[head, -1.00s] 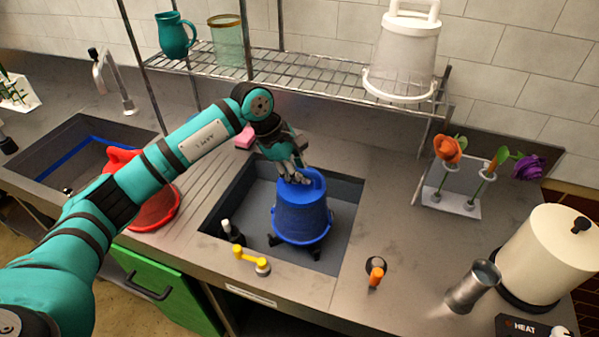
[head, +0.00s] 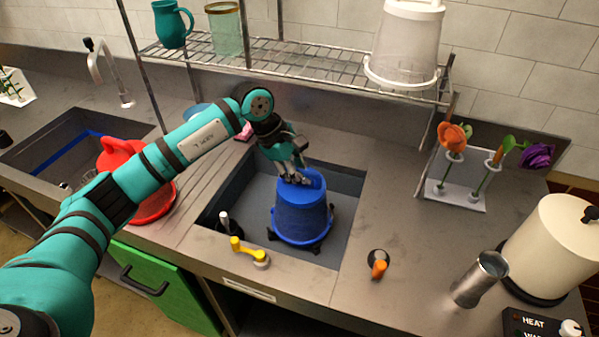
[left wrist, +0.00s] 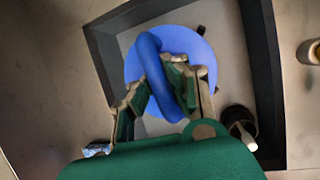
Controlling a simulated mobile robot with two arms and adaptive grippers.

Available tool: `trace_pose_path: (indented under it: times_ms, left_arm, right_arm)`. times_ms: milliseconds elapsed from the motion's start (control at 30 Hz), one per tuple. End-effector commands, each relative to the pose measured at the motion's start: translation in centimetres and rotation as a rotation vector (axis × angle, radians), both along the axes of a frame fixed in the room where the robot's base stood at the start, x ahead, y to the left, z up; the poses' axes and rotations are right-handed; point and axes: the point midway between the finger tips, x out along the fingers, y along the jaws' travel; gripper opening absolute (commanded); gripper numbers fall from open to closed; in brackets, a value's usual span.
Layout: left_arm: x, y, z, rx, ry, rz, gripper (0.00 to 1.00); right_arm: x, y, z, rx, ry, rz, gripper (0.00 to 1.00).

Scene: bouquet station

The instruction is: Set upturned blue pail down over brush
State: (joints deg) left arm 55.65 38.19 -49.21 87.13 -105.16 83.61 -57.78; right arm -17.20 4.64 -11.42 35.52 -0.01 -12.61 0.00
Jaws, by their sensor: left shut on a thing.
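The blue pail (head: 302,212) is upside down in the right-hand sink, its wide rim low and its base up. My left gripper (head: 294,178) is shut on the blue loop at the top of the pail; the loop (left wrist: 150,58) also shows between the fingers in the left wrist view. Dark feet (head: 316,249) of a stand show just under the pail's rim. The brush itself does not show; the pail hides what is above those feet. I cannot tell whether the rim touches the stand. My right gripper is not in view.
The sink's walls (head: 350,183) surround the pail. A black piece with a white top (head: 225,220) stands at the sink's left, near a yellow lever (head: 247,250). An orange-handled knob (head: 378,265) is on the counter. A wire shelf (head: 285,68) spans the back.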

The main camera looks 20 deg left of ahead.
Motion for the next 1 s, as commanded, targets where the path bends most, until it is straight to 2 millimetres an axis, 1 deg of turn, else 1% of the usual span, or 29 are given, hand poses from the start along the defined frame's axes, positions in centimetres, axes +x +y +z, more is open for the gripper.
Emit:
trace_pose_path:
  times_ms: [67,333,367,400,500,600,767,867,1000]
  left_arm:
    - [0.0,0.0,-0.2,-0.001,-0.002,0.0,0.0]
    - [0.0,0.0,-0.2,-0.001,-0.002,0.001,0.0]
    - [0.0,0.0,-0.2,-0.001,-0.002,0.001,0.08]
    - [0.0,0.0,-0.2,-0.001,-0.002,0.001,0.14]
    - [0.0,0.0,-0.2,-0.001,-0.002,0.001,0.27]
    - [0.0,0.0,-0.2,-0.001,-0.002,0.001,0.38]
    - [0.0,0.0,-0.2,0.0,-0.001,0.0,0.38]
    - [0.0,0.1,-0.2,0.001,0.0,0.0,0.38]
    - [-0.1,0.5,1.0,0.001,-0.004,0.001,0.38]
  right_arm:
    - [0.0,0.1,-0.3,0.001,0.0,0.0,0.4]
    - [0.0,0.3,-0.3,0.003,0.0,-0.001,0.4]
    - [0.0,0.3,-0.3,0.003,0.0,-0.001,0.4]
    - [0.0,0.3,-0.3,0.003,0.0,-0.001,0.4]
    - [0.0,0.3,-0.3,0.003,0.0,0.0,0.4]
    - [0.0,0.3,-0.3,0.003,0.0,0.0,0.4]
    - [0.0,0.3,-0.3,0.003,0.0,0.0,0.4]
    - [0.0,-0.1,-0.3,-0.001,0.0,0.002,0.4]
    - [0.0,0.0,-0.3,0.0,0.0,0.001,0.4]
